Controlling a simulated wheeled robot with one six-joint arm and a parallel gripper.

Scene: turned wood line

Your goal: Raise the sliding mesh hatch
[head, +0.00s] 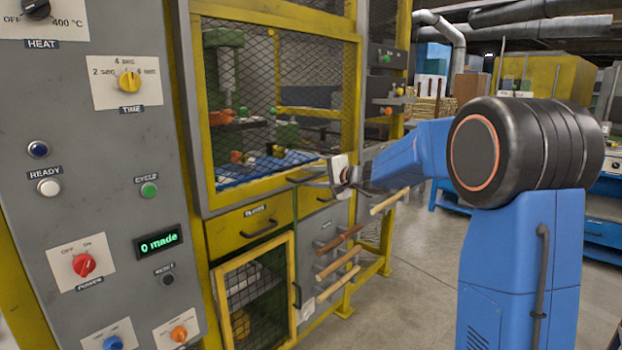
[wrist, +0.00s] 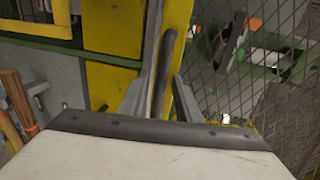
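The sliding mesh hatch has a yellow frame (head: 250,197) with dark wire mesh, seen left of centre in the head view. It is down, its bottom rail just above the yellow drawer. A dark bar handle (wrist: 166,60) shows in the wrist view against the yellow rail. My gripper (head: 312,175) is at the lower right part of the hatch in the head view. In the wrist view my gripper (wrist: 160,98) has its fingers apart, one on each side of the bar. A gap shows between bar and right finger; whether the left finger touches is unclear.
A grey control panel (head: 95,200) with knobs, buttons and a green "0 made" display stands at left. Below the hatch are the yellow drawer (head: 240,225) and a mesh door (head: 255,300). Wooden rods (head: 338,262) stick out at right. The floor (head: 400,290) beyond is clear.

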